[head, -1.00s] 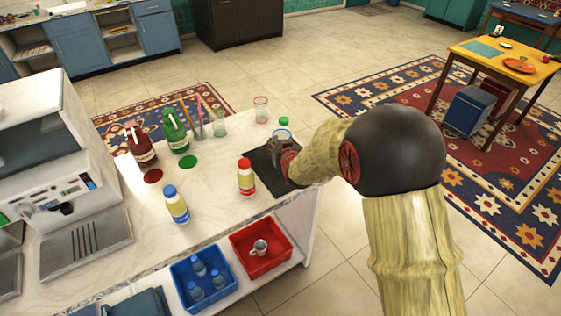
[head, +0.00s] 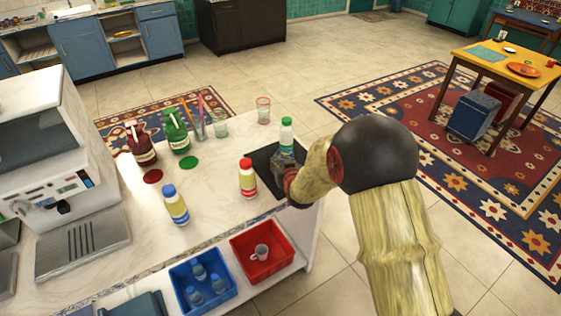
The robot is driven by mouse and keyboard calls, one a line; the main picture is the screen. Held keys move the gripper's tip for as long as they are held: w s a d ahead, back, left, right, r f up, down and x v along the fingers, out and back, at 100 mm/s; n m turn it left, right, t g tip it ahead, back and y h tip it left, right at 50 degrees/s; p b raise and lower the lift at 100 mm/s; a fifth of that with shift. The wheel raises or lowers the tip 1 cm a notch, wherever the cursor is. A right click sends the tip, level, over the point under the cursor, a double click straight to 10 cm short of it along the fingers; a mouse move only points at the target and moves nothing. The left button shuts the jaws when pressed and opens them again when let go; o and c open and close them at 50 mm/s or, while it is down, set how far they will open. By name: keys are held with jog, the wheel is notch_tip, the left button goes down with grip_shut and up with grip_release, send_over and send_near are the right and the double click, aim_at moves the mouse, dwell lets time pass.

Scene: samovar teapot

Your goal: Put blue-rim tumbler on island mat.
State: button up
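The island mat (head: 259,161) is a dark rectangle at the right end of the marble counter. My gripper (head: 283,160) is low over the mat's right part, just in front of a white bottle with a green cap (head: 287,135). I cannot make out the blue-rim tumbler clearly now; my gripper and arm cover that spot. Whether the fingers are open or shut on it is too small and dark to tell.
A red-capped bottle (head: 247,178) stands close to the mat's left edge. A red-rim tumbler (head: 263,110) and a green-rim tumbler (head: 220,125) stand behind. A blue-capped bottle (head: 174,204) is nearer the front. Red (head: 283,262) and blue (head: 228,294) bins sit below.

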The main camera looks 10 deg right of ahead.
jog(key=o, duration=0.6)
jog(key=shift+o, duration=0.6)
jog(key=shift+r, duration=0.1)
jog(key=shift+s+r+p, duration=0.2)
jog(key=shift+p, duration=0.15)
jog(key=p+v, duration=0.2)
jog(key=v, duration=0.9)
jog(key=shift+s+r+p, duration=0.15)
jog(key=shift+p, duration=0.2)
jog(key=s+r+g, duration=0.2)
jog(key=s+r, duration=0.2)
jog(key=r, duration=0.4)
jog(key=s+r+g, duration=0.2)
jog(key=s+r, duration=0.1)
jog(key=s, duration=0.6)
jog(key=s+r+g, duration=0.2)
jog(key=s+r, duration=0.1)
jog(key=s, duration=0.7)
jog(key=s+r+g, duration=0.2)
jog(key=s+r, duration=0.1)
jog(key=s, duration=0.7)
jog(key=shift+d+r, duration=0.15)
jog(key=shift+r, duration=0.2)
